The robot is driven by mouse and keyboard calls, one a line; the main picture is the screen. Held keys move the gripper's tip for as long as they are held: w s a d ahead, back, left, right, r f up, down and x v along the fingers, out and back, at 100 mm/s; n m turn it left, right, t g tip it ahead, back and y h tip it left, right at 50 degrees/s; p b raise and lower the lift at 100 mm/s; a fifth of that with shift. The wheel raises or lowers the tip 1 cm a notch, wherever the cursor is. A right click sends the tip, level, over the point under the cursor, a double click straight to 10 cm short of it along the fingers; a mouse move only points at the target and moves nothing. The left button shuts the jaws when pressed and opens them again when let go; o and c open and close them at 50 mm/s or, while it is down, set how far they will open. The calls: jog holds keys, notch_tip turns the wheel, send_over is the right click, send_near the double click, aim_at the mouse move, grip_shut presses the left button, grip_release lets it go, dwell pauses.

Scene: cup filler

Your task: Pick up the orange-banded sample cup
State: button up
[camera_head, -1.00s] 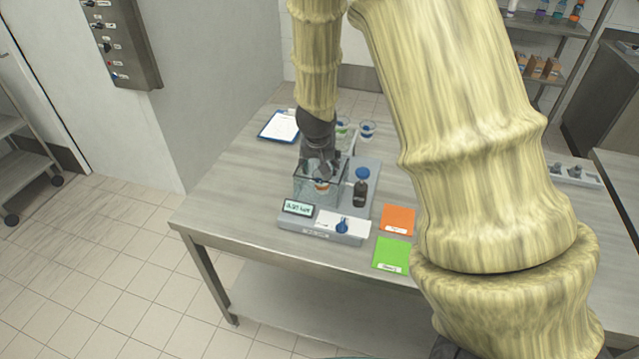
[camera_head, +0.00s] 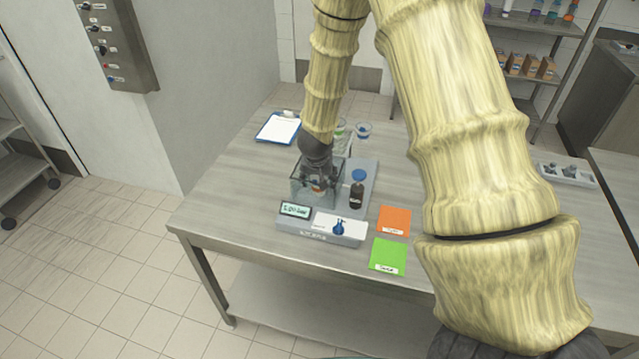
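The orange-banded sample cup (camera_head: 317,189) is inside a clear-walled box (camera_head: 300,192) on the balance (camera_head: 322,231). Only a small part of the cup's orange band shows; my gripper hides most of it. My gripper (camera_head: 316,178) is dark and points down into the box from above, right over or at the cup. Its fingers are small and partly behind the clear wall. I cannot tell whether they touch the cup or are shut on it.
A dark bottle with a blue cap (camera_head: 357,190) stands just right of the box. Orange (camera_head: 394,220) and green (camera_head: 388,255) cards lie to the right. Other cups (camera_head: 363,131) and a clipboard (camera_head: 279,129) are behind. The table's left front is clear.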

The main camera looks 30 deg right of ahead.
jog(key=shift+x, duration=0.85)
jog(key=shift+c, duration=0.2)
jog(key=c, duration=0.7)
jog(key=shift+r, duration=0.1)
